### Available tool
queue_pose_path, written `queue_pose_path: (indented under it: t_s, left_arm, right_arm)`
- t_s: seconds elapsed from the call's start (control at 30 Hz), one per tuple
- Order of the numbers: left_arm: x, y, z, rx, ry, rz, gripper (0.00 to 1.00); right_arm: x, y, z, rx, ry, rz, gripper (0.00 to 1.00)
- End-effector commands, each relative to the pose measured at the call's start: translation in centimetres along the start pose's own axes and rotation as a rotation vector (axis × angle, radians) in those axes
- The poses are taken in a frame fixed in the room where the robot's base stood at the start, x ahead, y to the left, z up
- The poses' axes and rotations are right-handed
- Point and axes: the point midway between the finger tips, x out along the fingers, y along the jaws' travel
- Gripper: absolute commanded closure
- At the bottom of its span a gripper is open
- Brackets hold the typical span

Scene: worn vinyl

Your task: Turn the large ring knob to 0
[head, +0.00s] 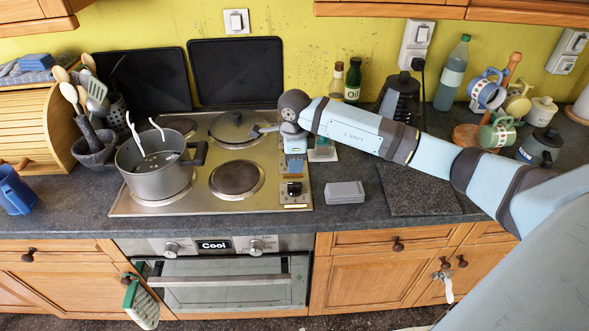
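The steel cooktop (215,205) has a strip of controls along its right side. The nearest black knob (295,188) on that strip is in plain view, with a small label plate below it. My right gripper (293,163) points down over the strip just behind that knob. It hides the controls beneath it. Its fingers are too small and dark to tell whether they are open or shut, or touching a knob. Which knob serves the large ring, and its setting, cannot be read. My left gripper is not in view.
A grey pot (158,178) with utensils stands on the front left ring. The front right ring (237,179) is bare. A grey box (344,193) and a dark board (417,192) lie right of the cooktop.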

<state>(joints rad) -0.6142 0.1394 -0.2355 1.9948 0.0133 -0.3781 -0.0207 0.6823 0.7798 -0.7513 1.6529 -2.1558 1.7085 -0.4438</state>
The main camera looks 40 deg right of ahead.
Motion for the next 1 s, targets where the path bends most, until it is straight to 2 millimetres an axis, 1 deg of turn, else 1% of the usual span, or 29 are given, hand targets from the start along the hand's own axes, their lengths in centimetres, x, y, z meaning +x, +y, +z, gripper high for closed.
queue_pose_path:
  t_s: [0.9, 0.93, 1.0]
  left_arm:
    - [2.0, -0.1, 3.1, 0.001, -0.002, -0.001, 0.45]
    - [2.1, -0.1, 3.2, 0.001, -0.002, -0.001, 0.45]
    - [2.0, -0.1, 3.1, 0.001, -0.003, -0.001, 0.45]
  right_arm:
    - [7.3, 0.1, 0.2, 0.001, -0.006, 0.004, 0.64]
    - [7.6, 0.1, 0.2, 0.001, -0.006, 0.004, 0.64]
    - [7.3, 0.1, 0.2, 0.001, -0.006, 0.002, 0.64]
